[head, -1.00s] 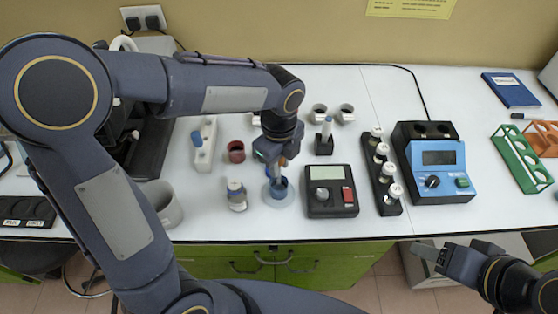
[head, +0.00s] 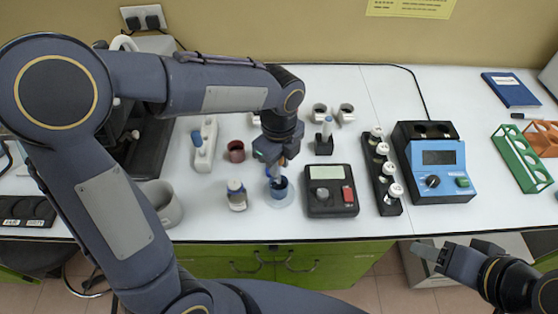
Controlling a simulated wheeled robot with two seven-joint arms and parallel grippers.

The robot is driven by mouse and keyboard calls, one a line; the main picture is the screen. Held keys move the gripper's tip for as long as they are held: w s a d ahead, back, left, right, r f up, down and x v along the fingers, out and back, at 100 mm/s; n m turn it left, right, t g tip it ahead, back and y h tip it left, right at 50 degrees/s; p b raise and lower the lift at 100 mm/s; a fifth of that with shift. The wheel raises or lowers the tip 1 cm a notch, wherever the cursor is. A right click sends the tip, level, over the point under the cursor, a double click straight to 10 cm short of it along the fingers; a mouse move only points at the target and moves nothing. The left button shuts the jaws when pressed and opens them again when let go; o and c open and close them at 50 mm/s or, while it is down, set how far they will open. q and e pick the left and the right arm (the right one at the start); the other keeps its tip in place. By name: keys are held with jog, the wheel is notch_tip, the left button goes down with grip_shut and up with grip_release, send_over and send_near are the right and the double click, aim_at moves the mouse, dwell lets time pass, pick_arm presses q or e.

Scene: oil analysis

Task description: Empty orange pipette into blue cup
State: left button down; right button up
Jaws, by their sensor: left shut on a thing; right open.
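The blue cup (head: 279,190) stands on a pale round base near the front middle of the white bench. My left gripper (head: 274,163) points down just above the cup and is shut on the orange pipette. The pipette is mostly hidden by the fingers, and its lower end appears to be at or in the cup's mouth; I cannot tell how deep. My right gripper (head: 428,255) is open and empty, low in front of the bench at the right.
A dark red cup (head: 236,151) and a small jar (head: 236,195) stand left of the blue cup. A black meter (head: 331,189) stands close to its right. A white rack with a blue-tipped item (head: 197,139) is further left. A blue instrument (head: 438,180) is at the right.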

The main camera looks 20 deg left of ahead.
pick_arm(q)
jog(key=shift+r, duration=0.15)
jog(key=shift+r+p, duration=1.4)
jog(key=shift+p, duration=0.05)
jog(key=c, duration=1.9)
grip_release()
jog(key=shift+c, duration=0.3)
jog(key=shift+r+p, duration=1.4)
jog(key=shift+r, duration=0.15)
jog(key=shift+f, duration=0.1)
